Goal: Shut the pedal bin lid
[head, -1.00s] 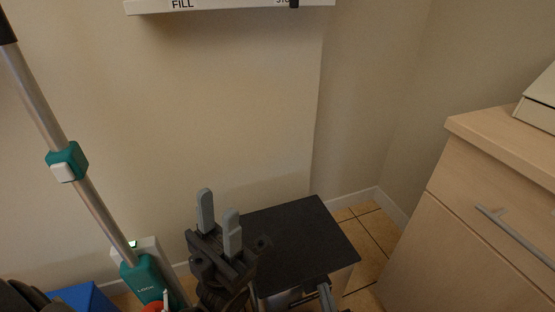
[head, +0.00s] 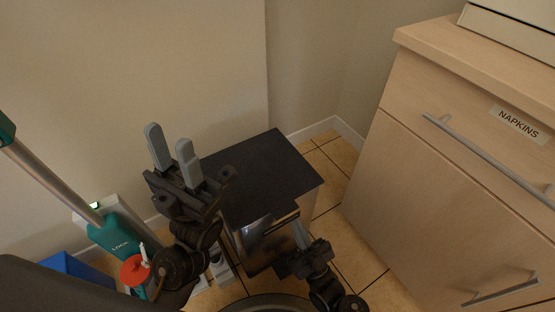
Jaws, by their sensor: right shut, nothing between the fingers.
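The pedal bin has a flat black lid (head: 262,168) and a shiny metal body (head: 262,238), standing on the tiled floor near the corner. The lid lies level over the top of the body, and I see no clear gap under it. My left gripper (head: 171,152) points upward in front of the lid's left side, its two grey fingers apart with nothing between them. It hides part of the lid's left edge. My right gripper (head: 299,228) is shut and empty at the front right of the bin, its fingertips close to the front face. I cannot tell whether they touch it.
A wooden cabinet (head: 375,170) labelled NAPKINS stands to the right, with bar handles. A teal and silver pole-like appliance (head: 115,235) leans at the left, near a blue box (head: 75,268) and a red item (head: 134,270). Tiled floor shows between bin and cabinet.

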